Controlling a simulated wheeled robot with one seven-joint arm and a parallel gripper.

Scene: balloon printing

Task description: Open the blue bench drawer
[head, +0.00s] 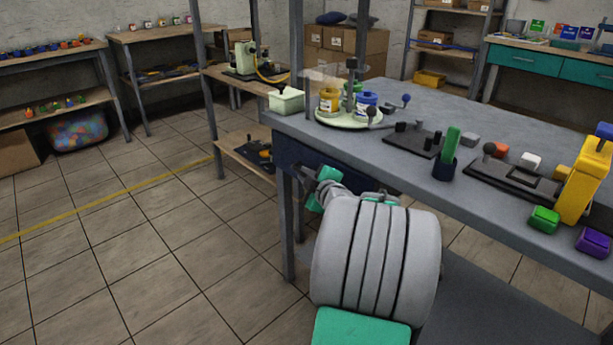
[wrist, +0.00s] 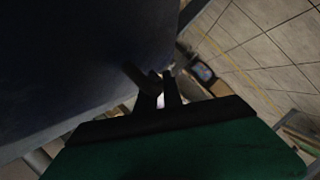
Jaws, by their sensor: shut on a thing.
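The blue bench drawer (head: 288,149) is a dark navy panel under the front edge of the grey bench top, left of my arm. It looks about flush with the bench edge; any small gap cannot be made out. In the wrist view the drawer front (wrist: 80,55) fills the upper left, and its dark bar handle (wrist: 137,78) sticks out towards my fingers. My gripper (head: 304,173) is at the drawer front, with its fingers (wrist: 165,90) shut on the handle.
The grey bench top (head: 430,110) carries a round printing carousel (head: 348,118), black fixtures, a yellow press (head: 585,180) and coloured blocks. A bench leg (head: 286,225) stands just left of my arm. The tiled floor (head: 150,240) to the left is clear.

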